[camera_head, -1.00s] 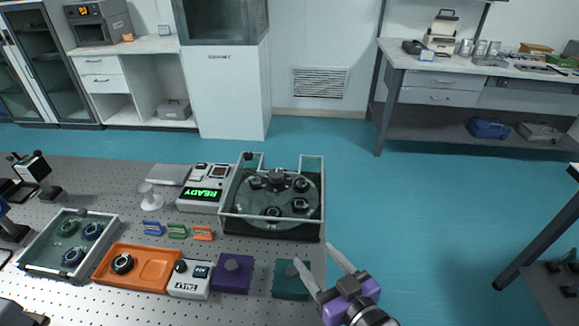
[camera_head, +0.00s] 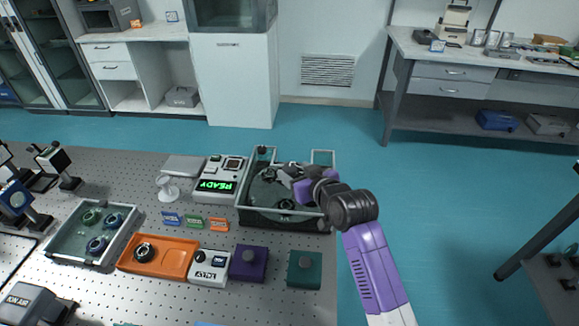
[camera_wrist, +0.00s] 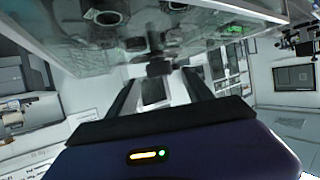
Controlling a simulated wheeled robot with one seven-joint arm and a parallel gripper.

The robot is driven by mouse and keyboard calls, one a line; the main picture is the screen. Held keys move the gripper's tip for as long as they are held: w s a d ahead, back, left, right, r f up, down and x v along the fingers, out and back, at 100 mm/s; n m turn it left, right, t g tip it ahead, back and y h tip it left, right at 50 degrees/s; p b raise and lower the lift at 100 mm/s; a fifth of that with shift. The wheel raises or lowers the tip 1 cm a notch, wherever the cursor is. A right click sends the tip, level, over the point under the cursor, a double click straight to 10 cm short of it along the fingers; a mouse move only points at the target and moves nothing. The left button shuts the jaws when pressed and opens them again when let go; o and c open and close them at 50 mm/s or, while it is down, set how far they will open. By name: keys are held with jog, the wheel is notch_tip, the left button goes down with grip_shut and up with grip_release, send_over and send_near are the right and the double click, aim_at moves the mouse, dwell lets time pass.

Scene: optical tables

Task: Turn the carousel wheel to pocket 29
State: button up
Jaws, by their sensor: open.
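The carousel wheel (camera_head: 262,192) is a dark round disc with several dark fittings, inside a clear-walled case (camera_head: 283,219) on the perforated table. My gripper (camera_head: 296,172) is over the right part of the case and hides much of the wheel, including its middle. In the wrist view my gripper (camera_wrist: 158,86) has two dark fingers spread apart, with a dark knob-like part (camera_wrist: 158,67) seen between and beyond them. I cannot tell whether the fingers touch it. No pocket numbers are readable.
A device (camera_head: 218,185) with a green READY display stands left of the case. An orange tray (camera_head: 157,256), a white box (camera_head: 209,267), a purple block (camera_head: 248,262) and a green block (camera_head: 304,269) lie in front. A clear tray (camera_head: 88,232) holds several round parts.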

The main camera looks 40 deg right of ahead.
aim_at(291, 169)
jog(key=shift+x, duration=2.1)
grip_shut()
